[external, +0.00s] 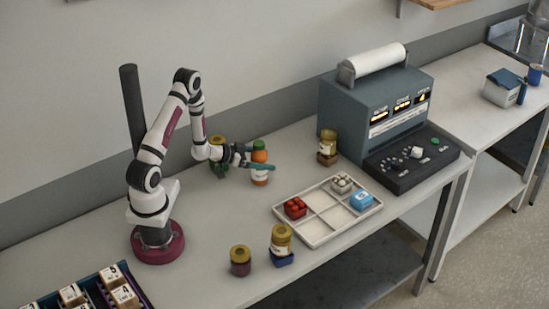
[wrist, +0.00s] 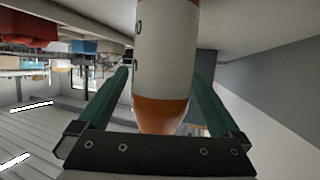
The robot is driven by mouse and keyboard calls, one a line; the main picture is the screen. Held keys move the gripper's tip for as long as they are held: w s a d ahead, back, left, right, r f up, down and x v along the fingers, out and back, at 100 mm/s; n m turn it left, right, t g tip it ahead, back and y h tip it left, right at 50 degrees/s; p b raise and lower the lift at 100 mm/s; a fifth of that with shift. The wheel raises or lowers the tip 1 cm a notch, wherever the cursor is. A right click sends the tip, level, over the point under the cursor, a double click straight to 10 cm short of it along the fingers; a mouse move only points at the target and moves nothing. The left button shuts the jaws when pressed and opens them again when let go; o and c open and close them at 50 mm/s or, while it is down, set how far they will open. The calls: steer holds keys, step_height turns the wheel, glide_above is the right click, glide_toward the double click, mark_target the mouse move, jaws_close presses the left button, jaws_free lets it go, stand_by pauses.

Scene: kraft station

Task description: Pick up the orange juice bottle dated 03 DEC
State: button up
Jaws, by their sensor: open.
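An orange bottle (external: 260,178) with a white label stands on the table in front of my arm in the external view. In the wrist view the bottle (wrist: 165,60) fills the space between the two green fingers of my gripper (wrist: 162,78). The fingers are open, one on each side, with a visible gap to the bottle. Only parts of dark characters show at the label's edge, so the date cannot be read.
A divided tray (external: 318,235), more jars (external: 281,240) and a teal machine (external: 360,110) stand to the right.

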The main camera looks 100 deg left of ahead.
steer(key=shift+x, duration=0.9)
jaws_close()
